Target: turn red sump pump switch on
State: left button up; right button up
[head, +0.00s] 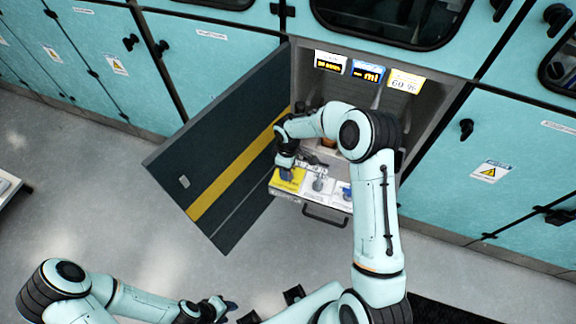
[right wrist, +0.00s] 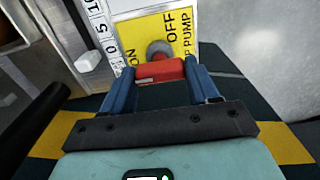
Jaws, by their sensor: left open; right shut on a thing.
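The red sump pump switch (right wrist: 160,71) is a red bar on a round grey base, in front of a yellow panel (right wrist: 205,22) marked ON, OFF and PUMP. The bar lies across the right wrist view, its left end near ON; OFF is above and to its right. My right gripper (right wrist: 163,80) has its blue fingers at both ends of the bar and is shut on it. In the head view the yellow panel (head: 291,183) shows under my right gripper (head: 285,163), which hides the switch. My left gripper (head: 226,309) is open and empty, low in the head view, away from the panel.
White panels (head: 319,188) with other switches are right of the yellow one, above a dark drawer handle (head: 326,217). A white slider (right wrist: 88,61) is left of the switch. An open dark door (head: 215,145) with a yellow stripe stands left; lit displays (head: 366,71) are above.

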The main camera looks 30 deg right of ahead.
dwell(0.5)
jog(key=o, duration=1.1)
jog(key=shift+c, duration=0.2)
notch_tip(320, 180, up, 13)
jog(key=shift+r, duration=0.2)
